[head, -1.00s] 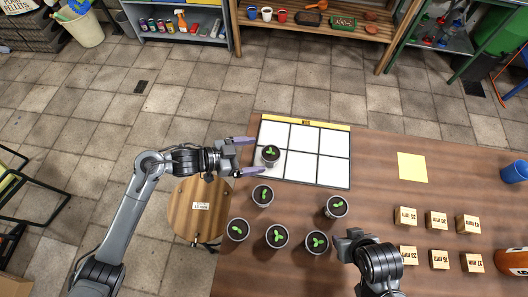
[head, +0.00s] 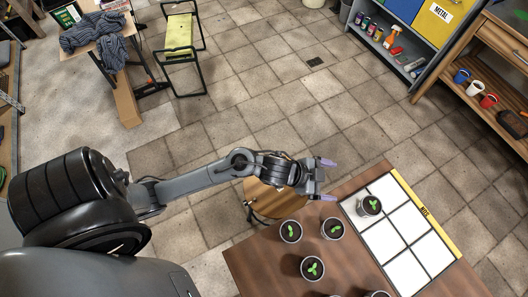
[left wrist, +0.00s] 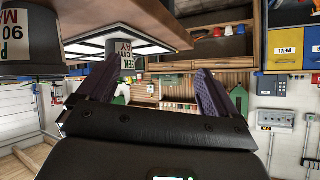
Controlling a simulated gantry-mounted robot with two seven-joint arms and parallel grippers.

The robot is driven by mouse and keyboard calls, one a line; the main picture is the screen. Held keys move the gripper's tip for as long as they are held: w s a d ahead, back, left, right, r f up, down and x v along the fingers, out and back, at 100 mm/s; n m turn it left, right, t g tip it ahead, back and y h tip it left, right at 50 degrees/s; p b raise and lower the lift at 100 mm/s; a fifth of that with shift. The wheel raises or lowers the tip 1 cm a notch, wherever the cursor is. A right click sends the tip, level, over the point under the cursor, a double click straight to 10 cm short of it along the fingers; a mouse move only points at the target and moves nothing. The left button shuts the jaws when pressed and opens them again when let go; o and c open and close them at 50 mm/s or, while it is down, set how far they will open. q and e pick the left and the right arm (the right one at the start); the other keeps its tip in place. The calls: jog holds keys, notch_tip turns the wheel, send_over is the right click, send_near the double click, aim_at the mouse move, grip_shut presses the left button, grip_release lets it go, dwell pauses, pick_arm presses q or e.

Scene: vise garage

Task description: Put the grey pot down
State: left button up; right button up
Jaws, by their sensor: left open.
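A grey pot with a green seedling (head: 369,207) stands upright on one cell of the white-panelled board (head: 384,241), at the corner nearest my left gripper. My left gripper (head: 326,180) is open and empty, its fingers pointing towards this pot with a gap between. In the left wrist view, which is upside down, the pot (left wrist: 118,50) shows on the board beyond the left-hand finger, apart from it. The left gripper's two fingers (left wrist: 152,90) are spread wide there with nothing between them. My right gripper is out of view.
Several similar potted seedlings, such as this pot (head: 312,268), stand on the brown table (head: 262,262) near the board. One nearby pot (left wrist: 22,45) is large in the left wrist view. A round wooden stool (head: 268,200) is below my left gripper. The board's other visible cells are bare.

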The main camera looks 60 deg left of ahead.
pick_arm(q)
jog(key=s+a+f+n+g+y, duration=0.1)
jog(key=s+a+n+g+y, duration=0.2)
jog(key=s, duration=0.6)
jog(key=s+a+f+n+g+y, duration=0.2)
jog(key=s+a+n, duration=0.2)
jog(key=s, duration=0.5)
jog(key=shift+s+a+g+y, duration=0.3)
jog(key=shift+a+g+y, duration=0.1)
jog(key=shift+a, duration=0.75)
jog(key=shift+f, duration=0.1)
